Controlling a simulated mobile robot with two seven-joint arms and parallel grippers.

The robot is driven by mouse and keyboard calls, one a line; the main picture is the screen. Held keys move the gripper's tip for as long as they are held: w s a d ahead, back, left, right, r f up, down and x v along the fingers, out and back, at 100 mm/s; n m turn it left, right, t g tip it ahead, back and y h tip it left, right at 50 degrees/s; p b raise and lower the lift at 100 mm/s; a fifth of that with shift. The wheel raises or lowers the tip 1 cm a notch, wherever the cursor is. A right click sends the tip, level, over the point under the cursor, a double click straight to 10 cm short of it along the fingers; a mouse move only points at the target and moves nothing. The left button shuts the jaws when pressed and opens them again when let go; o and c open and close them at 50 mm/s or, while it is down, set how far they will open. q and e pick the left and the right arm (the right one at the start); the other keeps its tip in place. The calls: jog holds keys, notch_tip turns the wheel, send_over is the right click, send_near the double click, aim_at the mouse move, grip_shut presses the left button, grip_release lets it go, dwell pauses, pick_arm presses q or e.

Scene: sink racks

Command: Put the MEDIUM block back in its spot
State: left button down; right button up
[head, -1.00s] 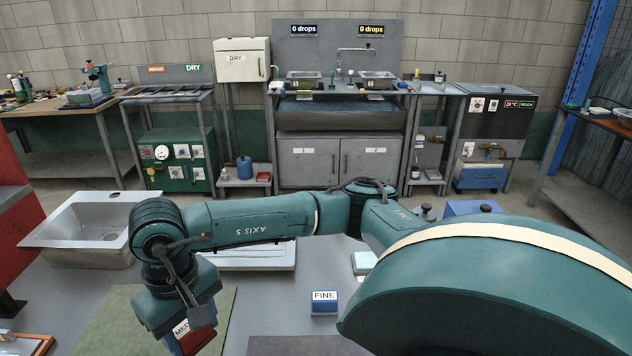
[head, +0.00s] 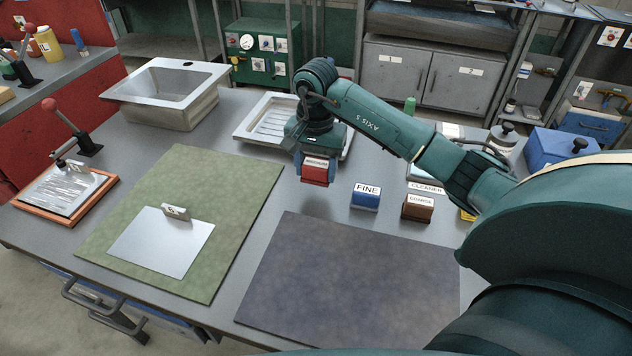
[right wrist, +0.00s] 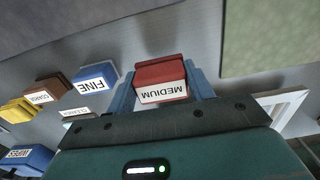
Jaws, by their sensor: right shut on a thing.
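The red MEDIUM block (head: 315,172) is held by my right gripper (head: 316,160) above the grey table, left of the FINE block. It also shows between the two blue fingers in the right wrist view (right wrist: 160,80), with its label facing the camera. The blue FINE block (head: 365,196) stands on the table to the right of it. The brown COARSE block (head: 417,208) stands further right, in front of a CLEANER label (head: 425,187). Whether the MEDIUM block touches the table is hard to tell. My left gripper is not in view.
A green mat (head: 225,190) with a metal sheet (head: 160,243) lies left, and a dark mat (head: 350,280) lies in front. A white ribbed tray (head: 258,128) is behind the gripper. A sink basin (head: 165,90) stands back left. Bare table lies left of the FINE block.

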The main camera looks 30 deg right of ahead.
aim_at(316, 182)
jog(key=shift+f, duration=2.05)
jog(key=shift+f, duration=0.1)
jog(key=o, duration=1)
notch_tip(316, 182, up, 12)
jog(key=shift+r+b, duration=0.1)
jog(key=shift+b, duration=0.2)
